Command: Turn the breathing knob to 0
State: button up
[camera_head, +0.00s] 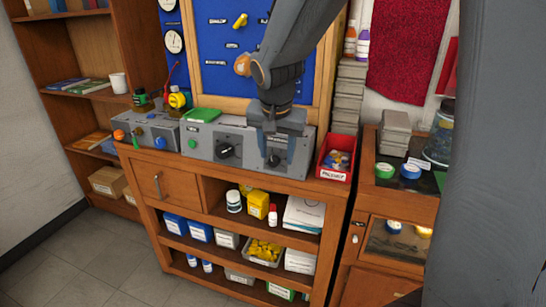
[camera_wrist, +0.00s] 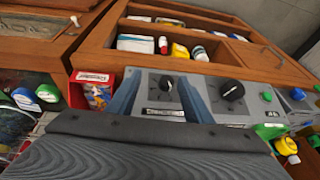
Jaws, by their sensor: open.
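A grey panel box (camera_head: 207,144) on top of the wooden cabinet carries two black knobs. The right-hand knob (camera_head: 274,160) shows just below my gripper (camera_head: 277,143). In the wrist view this knob (camera_wrist: 167,83) lies between the two blue-grey fingers of my gripper (camera_wrist: 160,82), with a gap on each side; the fingers are open. The other knob (camera_head: 228,150) is to its left in the head view; it shows right of the fingers in the wrist view (camera_wrist: 232,90). The labels are too small to read, so I cannot tell which is the breathing knob.
A red bin (camera_head: 322,178) stands close right of the panel. A green object (camera_head: 202,115) lies on the panel top. A smaller grey box (camera_head: 150,131) with coloured knobs and a yellow gauge (camera_head: 178,99) are on the left. A blue tool board (camera_head: 215,60) rises behind.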

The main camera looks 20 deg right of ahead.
aim_at(272, 161)
jog(key=shift+m+t, duration=0.3)
jog(key=shift+m, duration=0.2)
jog(key=shift+w+d+f+p, duration=0.2)
jog(key=shift+w+f, duration=1.15)
jog(key=shift+w, duration=0.05)
jog(key=shift+w+d+f+p, duration=0.15)
jog(key=shift+w+f, duration=1.15)
jog(key=shift+w, duration=0.05)
jog(key=c, duration=0.9)
jog(key=shift+a, duration=0.15)
jog(key=shift+c, duration=0.8)
jog(key=shift+w, duration=0.1)
